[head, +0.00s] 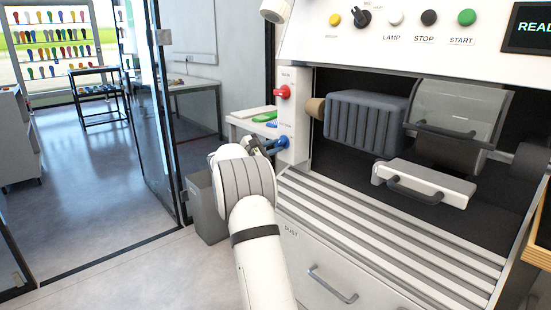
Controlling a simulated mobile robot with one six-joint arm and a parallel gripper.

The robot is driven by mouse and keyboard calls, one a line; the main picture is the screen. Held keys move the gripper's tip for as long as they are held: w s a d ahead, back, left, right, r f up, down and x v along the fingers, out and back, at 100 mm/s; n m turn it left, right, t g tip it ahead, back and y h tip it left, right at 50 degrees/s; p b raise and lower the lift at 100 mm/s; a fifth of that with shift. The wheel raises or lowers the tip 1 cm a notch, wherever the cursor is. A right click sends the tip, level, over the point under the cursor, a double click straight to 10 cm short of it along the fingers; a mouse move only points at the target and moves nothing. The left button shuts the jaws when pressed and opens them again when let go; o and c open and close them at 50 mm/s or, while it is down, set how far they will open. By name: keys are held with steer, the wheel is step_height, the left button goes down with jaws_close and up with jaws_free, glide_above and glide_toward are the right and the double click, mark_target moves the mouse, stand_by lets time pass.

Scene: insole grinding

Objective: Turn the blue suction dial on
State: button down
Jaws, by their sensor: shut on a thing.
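The blue suction dial (283,143) is on the narrow white side panel at the left of the grinding machine, below a red dial (283,92). My gripper (272,147) is at the blue dial, with its dark fingers shut on it. My white arm reaches up from the bottom and its wrist hides part of the gripper. The exact turn of the blue dial is hard to tell at this size.
The grinder (365,122) fills the right, with a slatted ledge (390,235) and drawer handle (333,285). A grey bin (206,207) stands left of my arm. Behind it are a small table with insoles and an open glass door (155,120). Floor at left is free.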

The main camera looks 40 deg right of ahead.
steer(key=m+b, duration=0.2)
steer(key=b, duration=0.1)
steer(key=m+b, duration=0.3)
steer(key=shift+w+m, duration=0.2)
steer(key=shift+m, duration=0.1)
steer(key=m+b, duration=0.3)
steer(key=m, duration=0.1)
steer(key=shift+r+b, duration=0.3)
steer(key=shift+b, duration=0.1)
steer(key=shift+m, duration=0.3)
steer(key=c, duration=1.3)
jaws_free()
steer(key=shift+r, duration=0.15)
steer(key=shift+a, duration=0.15)
steer(key=a, duration=0.5)
steer(key=a+p, duration=0.1)
steer(key=a, duration=0.1)
steer(key=shift+s+a, duration=0.3)
steer(key=shift+a, duration=0.05)
